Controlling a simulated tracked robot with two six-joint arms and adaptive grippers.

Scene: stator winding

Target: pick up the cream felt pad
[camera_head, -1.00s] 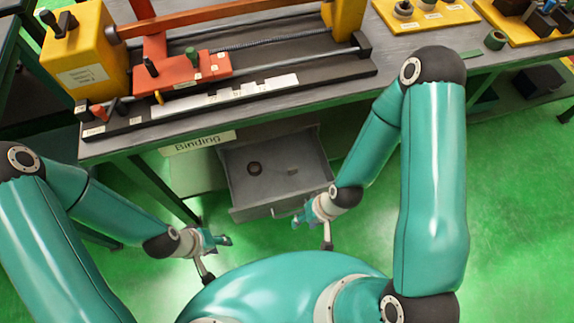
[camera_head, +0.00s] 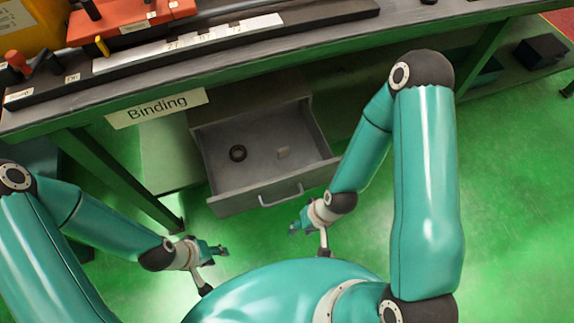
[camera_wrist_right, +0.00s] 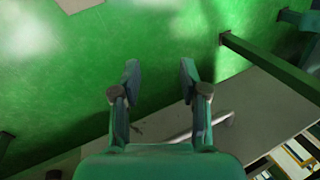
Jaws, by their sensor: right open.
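A small pale cream piece (camera_head: 283,152), which looks like the felt pad, lies on the floor of the open grey drawer (camera_head: 232,205), right of its middle. My right gripper (camera_head: 295,229) is outside the drawer, in front of its handle, and holds nothing. In the right wrist view its two fingers (camera_wrist_right: 160,80) are apart over the green floor, with the pad not visible. My left gripper (camera_head: 222,250) is further left in front of the drawer, too small to tell whether its fingers are apart.
A dark ring (camera_head: 237,153) lies left of the pad in the same drawer. The drawer handle (camera_head: 281,195) sticks out at the front. The bench (camera_head: 300,55) with a "Binding" label (camera_head: 156,107) overhangs the drawer's back. The green floor before it is clear.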

